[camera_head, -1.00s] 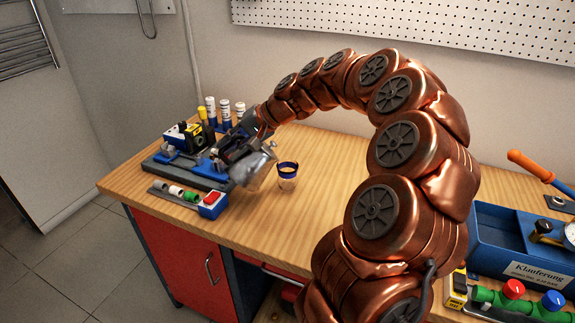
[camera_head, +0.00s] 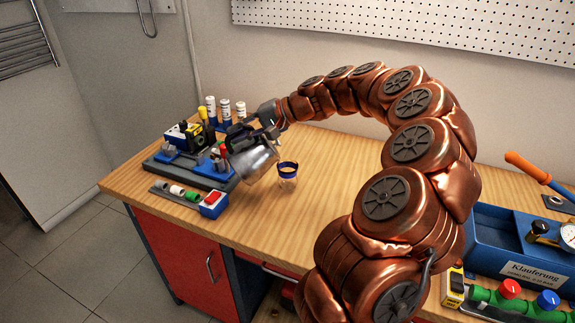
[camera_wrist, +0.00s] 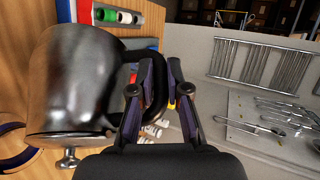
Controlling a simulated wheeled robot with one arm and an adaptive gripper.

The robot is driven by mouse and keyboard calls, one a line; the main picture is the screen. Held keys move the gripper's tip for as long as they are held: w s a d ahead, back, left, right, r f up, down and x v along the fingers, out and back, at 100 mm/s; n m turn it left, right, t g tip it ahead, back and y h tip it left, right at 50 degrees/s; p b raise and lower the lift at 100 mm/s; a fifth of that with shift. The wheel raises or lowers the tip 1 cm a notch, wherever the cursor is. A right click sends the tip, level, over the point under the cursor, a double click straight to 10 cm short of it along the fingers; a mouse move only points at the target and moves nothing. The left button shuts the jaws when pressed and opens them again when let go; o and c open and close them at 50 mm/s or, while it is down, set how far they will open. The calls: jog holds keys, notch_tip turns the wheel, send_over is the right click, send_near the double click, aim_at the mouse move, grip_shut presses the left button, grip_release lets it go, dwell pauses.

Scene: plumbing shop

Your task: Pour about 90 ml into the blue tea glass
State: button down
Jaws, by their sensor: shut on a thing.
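The blue tea glass (camera_head: 288,174) is a small clear glass with a blue rim, standing on the wooden bench. Its blue rim also shows at the lower left of the wrist view (camera_wrist: 14,153). My gripper (camera_head: 250,135) is shut on the handle of a shiny metal jug (camera_head: 254,164). The jug fills the left of the wrist view (camera_wrist: 70,85). In the head view the jug is tilted and hangs just left of the glass, apart from it as far as I can tell. Any liquid inside the jug or glass cannot be made out.
A grey and blue tool stand (camera_head: 185,167) lies behind and left of the jug. A strip with coloured fittings and a red-topped box (camera_head: 213,204) sits near the front edge. A blue tray (camera_head: 490,235) is at the right. The bench middle (camera_head: 335,170) is clear.

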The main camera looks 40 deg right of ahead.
aim_at(230, 146)
jog(key=shift+s+d+r+t+y+p, duration=0.25)
jog(key=shift+d+r+y+p, duration=0.2)
jog(key=shift+d+r, duration=0.25)
jog(key=shift+d+r+m+t+y+p, duration=0.25)
jog(key=shift+d+m+y+p, duration=0.05)
jog(key=shift+d+y, duration=0.15)
dwell(1.0)
jog(key=shift+s+d+r+t+y, duration=0.15)
jog(key=shift+s+d+r+y, duration=0.1)
jog(key=shift+d, duration=0.45)
jog(key=shift+s+d+r+t+y, duration=0.15)
jog(key=shift+d+r+y, duration=0.1)
jog(key=shift+d, duration=0.4)
dwell(0.4)
jog(key=a+f+h, duration=0.1)
jog(key=a+f+g+h+b, duration=0.1)
jog(key=a, duration=0.1)
jog(key=w+a+f+b, duration=0.1)
jog(key=a, duration=0.1)
jog(key=shift+f+g+h, duration=0.15)
jog(key=shift+g+h, duration=0.15)
jog(key=shift+h, duration=0.1)
jog(key=shift+w+a+f+n+g+h+b, duration=0.25)
jog(key=shift+a+f+n+h+b, duration=0.1)
jog(key=shift+a+f+h, duration=0.3)
jog(key=shift+w+a+f+n+g+h+b, duration=0.15)
jog(key=shift+a+f+n+g+h+b, duration=0.15)
jog(key=shift+a+f+h, duration=0.35)
jog(key=shift+d, duration=0.1)
jog(key=shift+f, duration=0.1)
